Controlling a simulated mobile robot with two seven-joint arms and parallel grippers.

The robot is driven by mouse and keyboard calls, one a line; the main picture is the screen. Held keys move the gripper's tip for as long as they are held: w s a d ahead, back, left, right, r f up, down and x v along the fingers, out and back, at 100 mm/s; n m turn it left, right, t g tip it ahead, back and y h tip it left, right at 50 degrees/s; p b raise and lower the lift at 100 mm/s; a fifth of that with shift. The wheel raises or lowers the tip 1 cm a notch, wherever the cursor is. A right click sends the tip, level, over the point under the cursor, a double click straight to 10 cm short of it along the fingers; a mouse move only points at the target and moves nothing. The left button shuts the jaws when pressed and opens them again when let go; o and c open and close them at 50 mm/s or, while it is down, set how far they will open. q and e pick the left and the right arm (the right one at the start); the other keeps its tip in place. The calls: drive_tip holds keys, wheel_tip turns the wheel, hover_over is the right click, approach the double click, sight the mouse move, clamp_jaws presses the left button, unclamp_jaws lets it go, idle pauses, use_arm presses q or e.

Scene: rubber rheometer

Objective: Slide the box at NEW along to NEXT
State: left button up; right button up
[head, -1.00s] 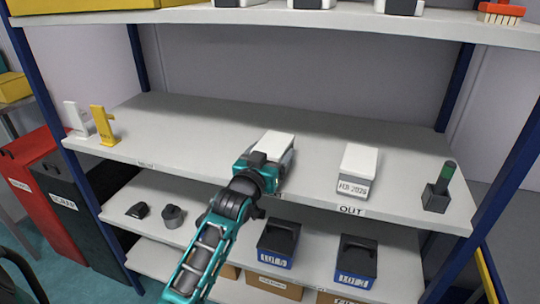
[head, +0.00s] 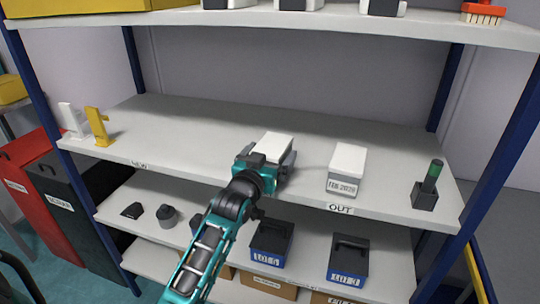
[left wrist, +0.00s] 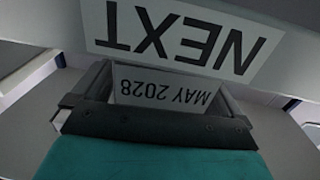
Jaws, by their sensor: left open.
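A white-topped box (head: 272,145) stands on the middle shelf, between the NEW label (head: 139,166) and the OUT label (head: 340,209). My left gripper (head: 268,163) reaches it from the front, its jaws open with a finger on each side of the box. In the left wrist view the box front reads MAY 2028 (left wrist: 165,90), upside down, between the two grey fingers (left wrist: 167,92). The NEXT label (left wrist: 180,40) fills the top of that view, close to the box. In the head view my gripper and arm hide the NEXT label. My right gripper is not in view.
Another white box (head: 347,168) stands to the right, above OUT. A dark stand with a green top (head: 427,185) is at the right end; white and yellow stands (head: 97,127) are at the left. Blue-fronted bins (head: 348,260) are below.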

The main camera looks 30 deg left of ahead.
use_arm(q)
drive_tip(key=s+d, duration=0.1)
drive_tip(key=s, duration=1.2)
drive_tip(key=shift+d, duration=0.4)
drive_tip(key=shift+f, duration=0.1)
drive_tip(key=s+d+f+m+g+h, duration=0.1)
drive_tip(key=s+d+f+g, duration=0.1)
drive_tip(key=f, duration=0.6)
drive_tip(key=s+d+f+m+g+h, duration=0.1)
drive_tip(key=s+d+f+g+h, duration=0.1)
drive_tip(key=s+d+f, duration=0.3)
drive_tip(key=s+d+f+m+g+h, duration=0.1)
drive_tip(key=s+d+f+m+g, duration=0.1)
drive_tip(key=s+f, duration=0.4)
wheel_tip(320, 180, down, 5)
drive_tip(key=shift+s+d+r+g+h, duration=0.25)
drive_tip(key=shift+d+g, duration=0.25)
drive_tip(key=shift+d, duration=0.65)
drive_tip(key=shift+w, duration=0.1)
